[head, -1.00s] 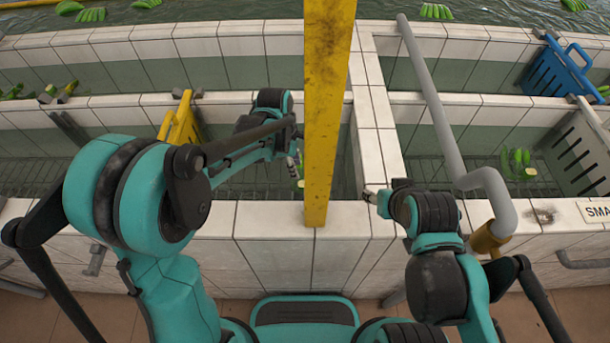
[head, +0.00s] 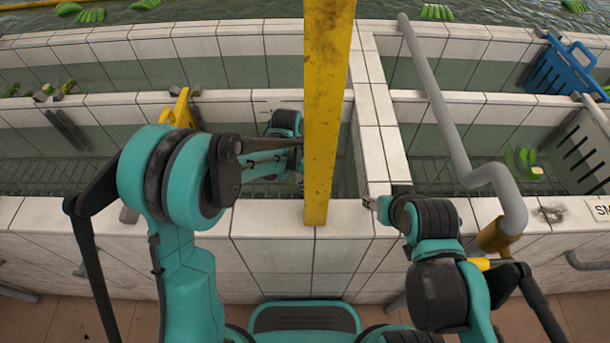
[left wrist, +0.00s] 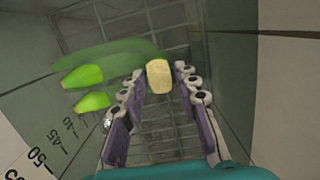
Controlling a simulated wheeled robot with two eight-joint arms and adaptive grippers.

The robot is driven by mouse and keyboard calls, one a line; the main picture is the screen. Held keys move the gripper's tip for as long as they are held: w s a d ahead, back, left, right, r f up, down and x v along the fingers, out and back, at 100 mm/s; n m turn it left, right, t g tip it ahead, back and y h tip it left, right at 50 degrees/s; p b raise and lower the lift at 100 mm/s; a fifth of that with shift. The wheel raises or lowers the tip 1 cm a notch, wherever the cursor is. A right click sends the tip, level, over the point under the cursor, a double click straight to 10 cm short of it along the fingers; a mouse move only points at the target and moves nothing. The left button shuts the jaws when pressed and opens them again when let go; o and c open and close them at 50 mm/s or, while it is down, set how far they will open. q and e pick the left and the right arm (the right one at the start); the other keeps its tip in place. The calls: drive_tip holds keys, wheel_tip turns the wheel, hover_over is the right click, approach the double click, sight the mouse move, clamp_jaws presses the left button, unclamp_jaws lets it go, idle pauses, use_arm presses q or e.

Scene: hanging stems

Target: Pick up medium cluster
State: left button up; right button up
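A green banana cluster with a cream cut crown (left wrist: 159,75) shows in the left wrist view, over the wire-grid floor of a trough. Its green fruits (left wrist: 90,78) spread to the left of the crown. My left gripper (left wrist: 160,71) is open, with its two fingers on either side of the crown; I cannot tell whether they touch it. In the head view that gripper and the cluster are mostly hidden behind the yellow post. My right gripper (head: 371,203) is near the trough's front wall, right of the post; its opening is too small to read.
The yellow post (head: 328,110) stands upright between my arms. A tiled divider (head: 378,150) and a grey pipe (head: 450,140) are to its right. Another green cluster (head: 522,165) lies in the right trough beside a grey crate (head: 578,152). A blue crate (head: 560,70) is behind.

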use_arm(q)
clamp_jaws()
drive_tip(key=shift+r, duration=0.1)
